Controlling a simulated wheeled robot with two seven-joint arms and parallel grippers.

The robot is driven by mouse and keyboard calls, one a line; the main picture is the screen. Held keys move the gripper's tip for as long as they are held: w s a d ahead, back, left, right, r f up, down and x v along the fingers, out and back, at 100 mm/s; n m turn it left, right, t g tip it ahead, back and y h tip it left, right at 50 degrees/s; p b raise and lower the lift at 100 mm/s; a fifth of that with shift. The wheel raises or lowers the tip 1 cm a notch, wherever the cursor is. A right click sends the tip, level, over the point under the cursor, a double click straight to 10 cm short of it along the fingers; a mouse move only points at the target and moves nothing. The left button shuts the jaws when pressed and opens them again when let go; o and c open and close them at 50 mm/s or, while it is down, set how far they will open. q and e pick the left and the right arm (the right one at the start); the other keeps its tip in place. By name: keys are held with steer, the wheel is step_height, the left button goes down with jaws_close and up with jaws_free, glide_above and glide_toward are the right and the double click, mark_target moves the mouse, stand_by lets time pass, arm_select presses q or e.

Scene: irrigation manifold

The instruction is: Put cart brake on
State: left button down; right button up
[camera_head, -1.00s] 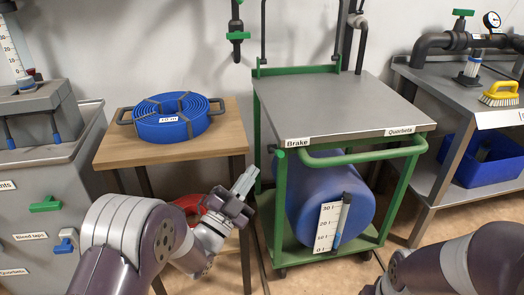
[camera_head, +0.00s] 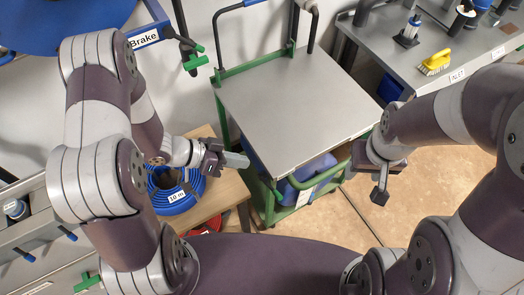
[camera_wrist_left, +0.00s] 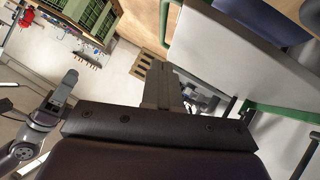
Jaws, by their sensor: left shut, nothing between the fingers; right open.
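The cart has a grey top (camera_head: 290,110) and a green frame (camera_head: 262,64); its top also shows in the left wrist view (camera_wrist_left: 225,55). My left gripper (camera_head: 236,160) is shut and empty at the cart's front left corner. My right gripper (camera_head: 379,181) is open, off the cart's front right corner.
A wooden table (camera_head: 229,188) with a coiled blue hose (camera_head: 180,200) stands left of the cart. A blue drum (camera_head: 310,170) lies under the cart top. A grey bench (camera_head: 400,62) with a yellow brush (camera_head: 436,62) stands at the right. The cart top is clear.

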arm_select(q)
steer(key=a+f+g, duration=0.1)
steer(key=f, duration=0.1)
steer(key=n+b, duration=0.2)
glide_above(270, 187)
steer(key=s, duration=0.1)
step_height(270, 187, down, 6)
steer(key=f, duration=0.1)
steer(key=s+f, duration=0.1)
steer(key=f, duration=0.1)
steer(key=shift+s+f+y, duration=0.1)
steer(key=shift+s+y, duration=0.15)
steer(key=shift+y, duration=0.15)
arm_select(e)
step_height(270, 187, down, 2)
steer(key=shift+f, duration=0.1)
arm_select(q)
steer(key=shift+a, duration=0.1)
